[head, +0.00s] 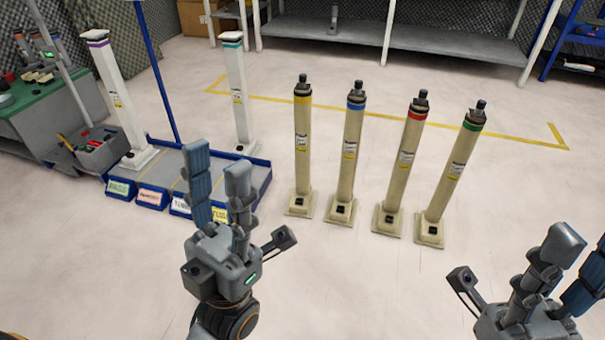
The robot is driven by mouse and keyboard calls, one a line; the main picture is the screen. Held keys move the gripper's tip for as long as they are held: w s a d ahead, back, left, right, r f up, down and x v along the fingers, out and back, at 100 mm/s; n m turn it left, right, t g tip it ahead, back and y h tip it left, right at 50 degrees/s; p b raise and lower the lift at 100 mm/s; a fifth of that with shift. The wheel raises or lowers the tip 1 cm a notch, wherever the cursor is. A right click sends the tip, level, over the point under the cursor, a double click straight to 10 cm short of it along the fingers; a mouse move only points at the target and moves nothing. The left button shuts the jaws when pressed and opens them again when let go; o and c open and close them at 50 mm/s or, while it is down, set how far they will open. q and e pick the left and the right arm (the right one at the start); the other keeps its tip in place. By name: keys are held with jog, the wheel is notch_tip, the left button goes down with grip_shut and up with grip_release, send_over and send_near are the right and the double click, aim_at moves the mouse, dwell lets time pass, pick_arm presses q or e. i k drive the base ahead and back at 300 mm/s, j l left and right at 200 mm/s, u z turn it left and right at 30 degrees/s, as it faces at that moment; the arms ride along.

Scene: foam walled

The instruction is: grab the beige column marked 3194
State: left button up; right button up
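Four beige columns stand upright in a row on the floor, in the head view. They carry a yellow band (303,140), a blue band (351,150), a red band (405,160) and a green band (455,170). Each has a small label, too small to read, so I cannot tell which is marked 3194. My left gripper (243,196) is open and empty, fingers raised, left of and nearer than the row. My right gripper (514,262) is open and empty at the lower right, nearer than the green-banded column and apart from it.
A blue-edged tray platform (262,162) at left bears two white columns, purple-banded (117,95) and teal-banded (238,90). Small labelled bins line its front. A green-topped bench (40,100) stands far left, a grey shelf (440,43) behind. Yellow tape marks the open floor.

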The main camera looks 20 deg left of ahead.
aim_at(301, 203)
jog(key=i+j+z, duration=0.1)
jog(key=z, duration=0.4)
jog(key=j+z, duration=0.3)
jog(key=z, duration=0.15)
jog(key=i+j+z, duration=0.15)
jog(key=j+z, duration=0.2)
jog(key=j, duration=0.85)
jog(key=j+z, duration=0.3)
jog(key=j, duration=1.55)
jog(key=k, duration=0.05)
